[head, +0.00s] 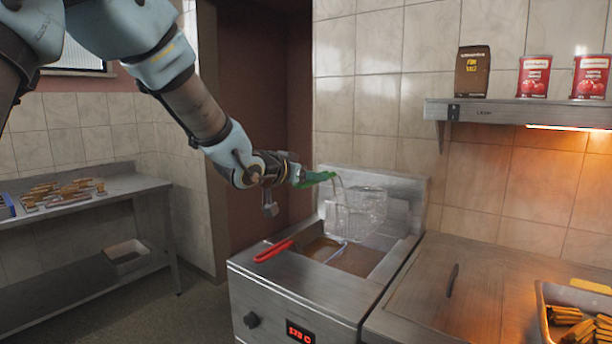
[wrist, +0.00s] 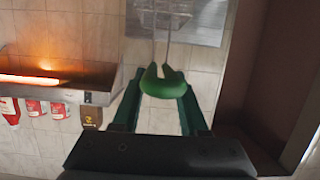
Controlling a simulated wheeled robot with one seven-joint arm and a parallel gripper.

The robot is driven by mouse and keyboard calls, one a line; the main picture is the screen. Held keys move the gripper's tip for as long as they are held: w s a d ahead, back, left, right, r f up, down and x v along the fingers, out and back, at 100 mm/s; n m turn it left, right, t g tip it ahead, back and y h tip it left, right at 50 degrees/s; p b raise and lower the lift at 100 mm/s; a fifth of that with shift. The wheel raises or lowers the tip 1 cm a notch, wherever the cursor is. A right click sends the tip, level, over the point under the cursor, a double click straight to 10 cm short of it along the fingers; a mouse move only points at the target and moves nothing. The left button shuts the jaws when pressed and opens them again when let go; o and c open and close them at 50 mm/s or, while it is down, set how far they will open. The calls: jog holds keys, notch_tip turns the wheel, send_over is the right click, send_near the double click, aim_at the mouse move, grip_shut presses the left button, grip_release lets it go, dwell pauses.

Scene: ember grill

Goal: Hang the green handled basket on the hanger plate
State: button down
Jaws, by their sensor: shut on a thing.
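My gripper (head: 298,178) is shut on the green handle (head: 318,177) of a wire basket (head: 362,212). The basket is held in the air above the fryer, in front of the metal hanger plate (head: 341,180) at the fryer's back. I cannot tell whether the basket touches the plate. In the wrist view the green handle (wrist: 164,84) sits between the two fingers of my gripper (wrist: 165,108). The basket's wires run up from the handle, and most of the basket is outside that view.
A second basket with a red handle (head: 273,251) rests in the fryer (head: 290,292). A metal counter (head: 420,290) and a tray of fried food (head: 545,300) stand to the right. A wall shelf (head: 520,112) holds a bag and cans. A side table (head: 100,190) stands left.

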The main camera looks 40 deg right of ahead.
aim_at(296, 186)
jog(key=shift+w+d+r, duration=0.1)
jog(key=shift+w+d, duration=0.15)
jog(key=shift+d, duration=0.85)
jog(key=shift+w+d, duration=0.25)
jog(key=shift+d, duration=0.85)
jog(key=shift+f+b, duration=1.1)
jog(key=shift+f, duration=0.5)
jog(key=shift+f+b, duration=0.45)
jog(key=shift+f, duration=0.05)
jog(key=shift+c, duration=1.8)
grip_release()
jog(key=shift+f, duration=0.15)
jog(key=b+v, duration=0.2)
jog(key=v, duration=0.8)
jog(key=shift+s+a, duration=0.1)
jog(key=shift+a, duration=0.25)
